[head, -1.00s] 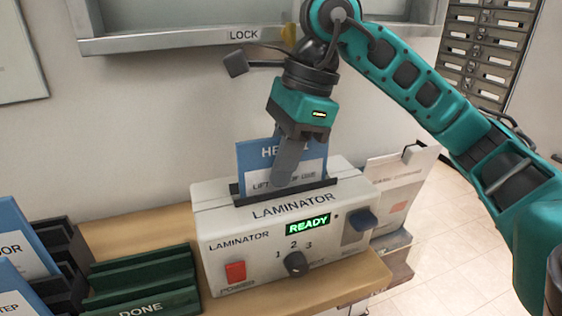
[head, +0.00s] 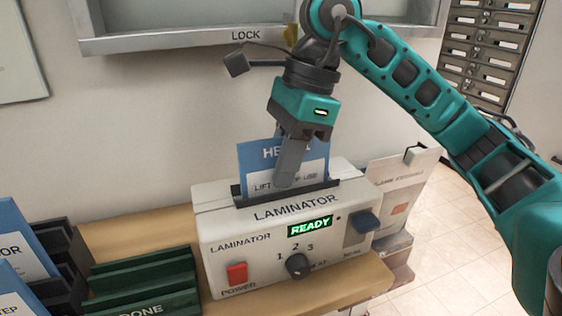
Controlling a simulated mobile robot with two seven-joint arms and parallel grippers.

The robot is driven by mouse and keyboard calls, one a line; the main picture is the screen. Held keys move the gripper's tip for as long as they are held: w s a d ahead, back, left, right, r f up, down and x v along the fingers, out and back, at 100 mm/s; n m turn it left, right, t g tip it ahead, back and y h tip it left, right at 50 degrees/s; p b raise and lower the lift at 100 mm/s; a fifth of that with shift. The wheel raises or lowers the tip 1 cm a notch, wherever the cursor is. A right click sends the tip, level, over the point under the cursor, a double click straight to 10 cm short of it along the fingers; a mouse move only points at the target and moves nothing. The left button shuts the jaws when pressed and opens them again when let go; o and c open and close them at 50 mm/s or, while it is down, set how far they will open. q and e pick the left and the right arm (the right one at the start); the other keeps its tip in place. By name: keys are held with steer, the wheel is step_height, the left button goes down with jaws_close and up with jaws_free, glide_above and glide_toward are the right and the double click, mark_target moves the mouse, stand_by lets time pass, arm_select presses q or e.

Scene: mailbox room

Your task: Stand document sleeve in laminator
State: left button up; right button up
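The document sleeve (head: 254,158) is blue with a white label reading "LIFT", partly covered. It stands upright with its lower edge hidden in the dark slot on top of the laminator (head: 219,225). The laminator is a pale box with a green "READY" display. My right gripper (head: 286,182) points down at the sleeve, one grey finger across its front, the tip near the slot. The other finger is hidden, so I cannot tell whether it grips the sleeve. My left gripper is not in view.
A green "DONE" rack (head: 145,275) stands left of the laminator, with other blue sleeves (head: 22,245) in a dark holder at far left. A white box-like holder (head: 405,185) is at right. A metal-framed cabinet marked "LOCK" (head: 180,40) hangs above.

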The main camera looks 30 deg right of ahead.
steer(key=shift+o, duration=0.2)
steer(key=p+v, duration=0.1)
steer(key=v, duration=0.3)
steer(key=p+v, duration=0.1)
steer(key=v, duration=0.2)
steer(key=p+v, duration=0.1)
steer(key=v, duration=0.3)
steer(key=shift+s+d+r, duration=0.1)
steer(key=shift+s+r, duration=0.15)
steer(key=shift+r+p, duration=0.35)
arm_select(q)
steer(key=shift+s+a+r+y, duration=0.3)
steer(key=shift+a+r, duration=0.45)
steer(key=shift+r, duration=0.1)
arm_select(e)
steer(key=shift+d+r, duration=0.15)
steer(key=shift+r, duration=0.05)
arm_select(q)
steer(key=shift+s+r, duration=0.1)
arm_select(e)
steer(key=shift+s, duration=0.15)
